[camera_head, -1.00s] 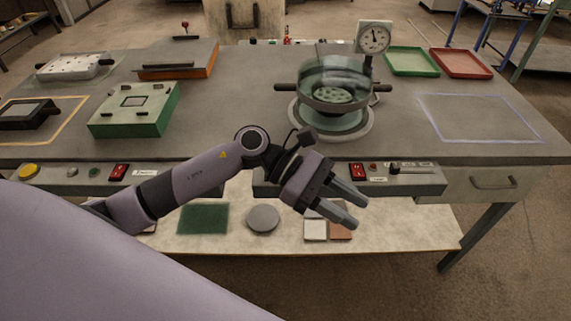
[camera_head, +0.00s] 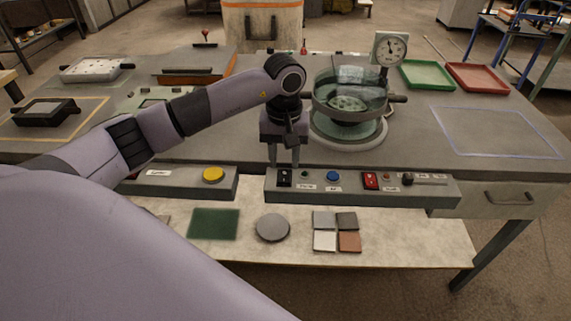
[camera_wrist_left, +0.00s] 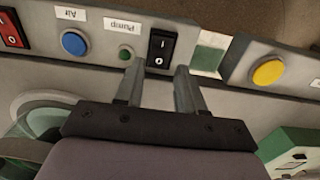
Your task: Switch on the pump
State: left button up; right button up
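The pump switch (camera_head: 284,177) is a black rocker marked I and O on the table's front panel; it shows larger in the left wrist view (camera_wrist_left: 160,48). A label reading Pump (camera_wrist_left: 123,25) and a small green lamp (camera_wrist_left: 126,53) sit beside it; the lamp looks dim. I cannot tell which side of the rocker is pressed. My left gripper (camera_head: 284,163) points down right by the switch. In the left wrist view its two fingers (camera_wrist_left: 159,72) are apart with nothing between them, the rocker just beyond the tips. Contact is not clear. My right gripper is not in view.
A blue button (camera_head: 333,177) and a red switch (camera_head: 370,181) share the panel. A yellow button (camera_head: 213,174) is on the left panel. A glass-sided vessel (camera_head: 350,95) with a gauge (camera_head: 391,48) stands close to my gripper. A lower shelf (camera_head: 400,240) lies below.

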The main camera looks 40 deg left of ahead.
aim_at(284, 177)
pick_arm(q)
jog(key=shift+f, duration=1.4)
grip_shut()
jog(key=shift+s+d+t+y+b, duration=0.2)
jog(key=shift+t+y+b, duration=0.3)
jog(key=shift+t+b, duration=0.4)
jog(key=shift+s+r+t+y+b, duration=0.1)
jog(key=shift+t+y+b, duration=0.2)
jog(key=shift+t+b, duration=0.1)
grip_release()
jog(key=shift+r, duration=0.1)
